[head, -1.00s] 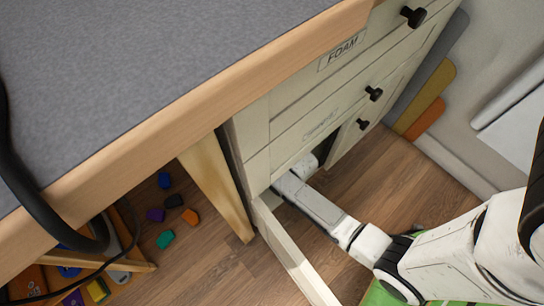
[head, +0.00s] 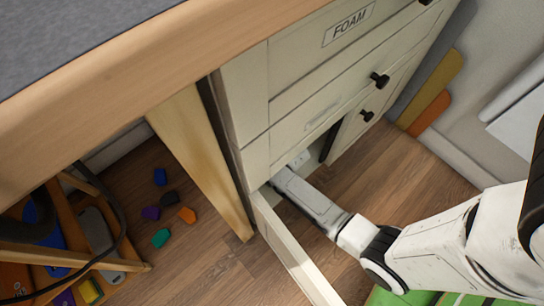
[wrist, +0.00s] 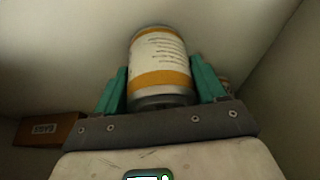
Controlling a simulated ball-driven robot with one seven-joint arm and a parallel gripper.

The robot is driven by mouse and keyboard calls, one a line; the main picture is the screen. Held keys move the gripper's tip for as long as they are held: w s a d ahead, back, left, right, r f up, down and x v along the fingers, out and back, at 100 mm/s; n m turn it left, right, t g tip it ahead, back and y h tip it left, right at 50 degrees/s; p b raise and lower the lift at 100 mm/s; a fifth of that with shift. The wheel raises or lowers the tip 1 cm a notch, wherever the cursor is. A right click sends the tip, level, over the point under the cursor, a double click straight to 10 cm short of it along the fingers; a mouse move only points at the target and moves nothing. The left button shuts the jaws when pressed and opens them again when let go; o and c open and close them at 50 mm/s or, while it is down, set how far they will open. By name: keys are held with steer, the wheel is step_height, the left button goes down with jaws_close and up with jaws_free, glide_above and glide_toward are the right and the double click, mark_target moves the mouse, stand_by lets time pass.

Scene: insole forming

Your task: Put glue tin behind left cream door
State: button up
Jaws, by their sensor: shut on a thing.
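The glue tin (wrist: 159,68), white-labelled with orange bands and a dark rim, shows in the wrist view between the green fingers of my gripper (wrist: 162,85). The gripper is shut on it. Pale cabinet walls surround them. In the head view, the left cream door (head: 292,250) stands open at the bottom of the cream cabinet (head: 258,110). My forearm reaches through the opening beside the door, and the gripper and tin are hidden inside. I cannot tell whether the tin touches the cabinet floor.
A brown box (wrist: 48,130) with a label is inside the cabinet at the left in the wrist view. A wooden table leg (head: 200,160) stands left of the cabinet. Several coloured blocks (head: 160,238) lie on the floor. The right cream door (head: 352,130) has a black knob.

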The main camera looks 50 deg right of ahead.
steer(key=o, duration=1.2)
steer(key=shift+s+r+p, duration=0.1)
steer(key=shift+r+p, duration=0.3)
steer(key=shift+r, duration=0.05)
steer(key=p+v, duration=0.3)
steer(key=v, duration=0.1)
steer(key=shift+r, duration=0.3)
steer(key=s+p, duration=0.1)
steer(key=s, duration=0.3)
steer(key=s+a+p, duration=0.1)
steer(key=s, duration=0.3)
steer(key=s+a+p, duration=0.1)
steer(key=s+p, duration=0.1)
steer(key=s, duration=0.2)
steer(key=shift+a+f, duration=0.2)
steer(key=shift+a, duration=0.05)
